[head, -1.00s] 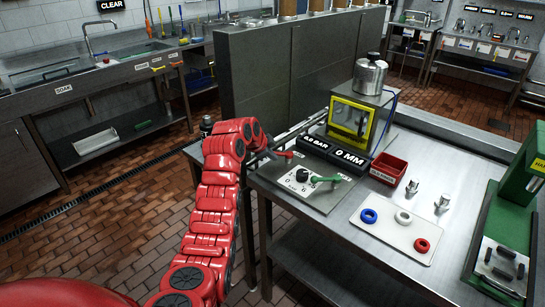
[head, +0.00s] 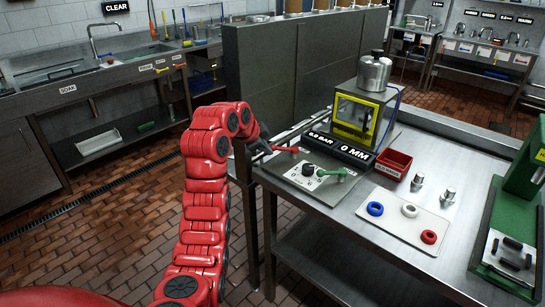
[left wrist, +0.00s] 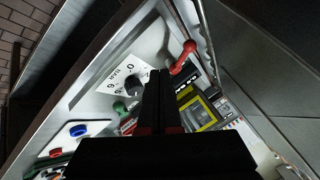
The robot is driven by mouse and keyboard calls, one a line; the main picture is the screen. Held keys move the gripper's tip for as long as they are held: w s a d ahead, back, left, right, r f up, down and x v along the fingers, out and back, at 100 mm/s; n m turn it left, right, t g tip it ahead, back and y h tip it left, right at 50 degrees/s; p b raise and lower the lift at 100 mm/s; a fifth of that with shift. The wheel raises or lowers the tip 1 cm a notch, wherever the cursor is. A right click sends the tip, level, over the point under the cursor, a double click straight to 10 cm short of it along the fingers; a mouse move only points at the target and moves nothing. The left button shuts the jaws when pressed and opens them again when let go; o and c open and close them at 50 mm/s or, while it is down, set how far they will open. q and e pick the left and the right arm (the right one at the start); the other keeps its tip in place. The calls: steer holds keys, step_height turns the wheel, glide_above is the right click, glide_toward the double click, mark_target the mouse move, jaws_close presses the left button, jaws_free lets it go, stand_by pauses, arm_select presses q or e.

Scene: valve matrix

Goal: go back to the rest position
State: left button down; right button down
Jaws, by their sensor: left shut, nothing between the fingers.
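My left gripper (head: 262,146) is beside the left edge of the steel bench, partly hidden behind my red arm. In the left wrist view its dark fingers (left wrist: 160,76) are together with nothing between them. A red lever (head: 286,149) is just right of the gripper; it also shows in the left wrist view (left wrist: 183,57). I cannot tell the exact gap between them. A black knob (head: 308,170) on a white dial plate and a green lever (head: 333,172) are further right. My right gripper is not in view.
The bench (head: 375,255) carries a yellow-framed box (head: 354,119) with a metal pot on top, a red bin (head: 393,165), and a white plate (head: 395,228) with blue, white and red rings. A green press (head: 508,215) is at right. The tiled floor at left is clear.

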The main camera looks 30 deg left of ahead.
arm_select(q)
steer(key=shift+s+r, duration=0.3)
stand_by(0.4)
